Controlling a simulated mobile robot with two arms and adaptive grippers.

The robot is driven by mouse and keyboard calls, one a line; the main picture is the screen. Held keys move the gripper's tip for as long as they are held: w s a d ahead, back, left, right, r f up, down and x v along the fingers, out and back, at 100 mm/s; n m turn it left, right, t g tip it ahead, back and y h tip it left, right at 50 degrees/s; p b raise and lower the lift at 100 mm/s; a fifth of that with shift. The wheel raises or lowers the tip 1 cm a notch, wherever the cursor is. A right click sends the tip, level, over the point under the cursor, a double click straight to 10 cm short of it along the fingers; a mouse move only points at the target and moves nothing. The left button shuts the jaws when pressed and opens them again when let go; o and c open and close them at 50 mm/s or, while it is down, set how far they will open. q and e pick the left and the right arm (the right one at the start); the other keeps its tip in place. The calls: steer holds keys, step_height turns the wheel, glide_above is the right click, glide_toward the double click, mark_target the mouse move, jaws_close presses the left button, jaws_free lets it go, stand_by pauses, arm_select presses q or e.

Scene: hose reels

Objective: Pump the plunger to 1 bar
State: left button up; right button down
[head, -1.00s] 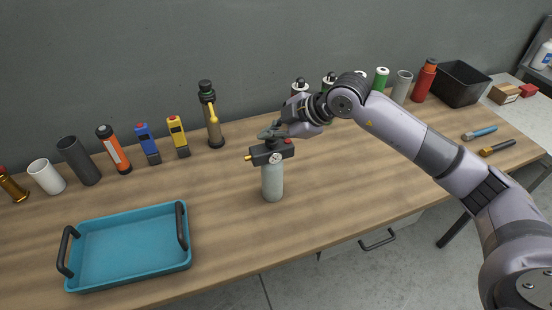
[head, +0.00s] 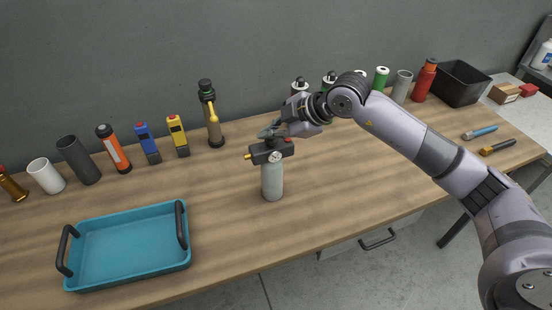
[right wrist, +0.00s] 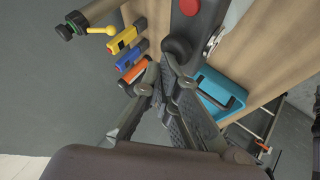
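A pressure sprayer stands upright on the workbench, with a pale grey-green bottle (head: 272,183) and a black pump head (head: 268,152). The head has a brass nozzle at its left, a red button (head: 289,140) at its right and a round white gauge (head: 274,156) in front, too small to read. My right gripper (head: 268,131) is just over the pump head, its fingers pointing left. In the right wrist view its fingers (right wrist: 166,84) look closed together, with the pump head and red button (right wrist: 177,48) just beyond. My left gripper is not visible.
A teal tray (head: 130,245) lies front left. Cups, an orange canister (head: 113,150), blue and yellow devices and a brass pump (head: 211,115) line the back. More bottles and a black bin (head: 460,83) stand back right.

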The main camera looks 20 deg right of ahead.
steer(key=shift+s+f, duration=0.15)
steer(key=shift+f, duration=0.4)
steer(key=shift+s+f, duration=0.15)
steer(key=shift+f, duration=0.35)
steer(key=shift+w+d+f, duration=0.1)
steer(key=shift+w+d+r+p, duration=0.1)
steer(key=shift+w+r+p, duration=0.15)
steer(key=shift+r+p, duration=0.55)
steer(key=shift+w+r+p, duration=0.1)
steer(key=shift+r+p, duration=1.1)
steer(key=shift+r, duration=1.25)
steer(key=shift+w, duration=0.1)
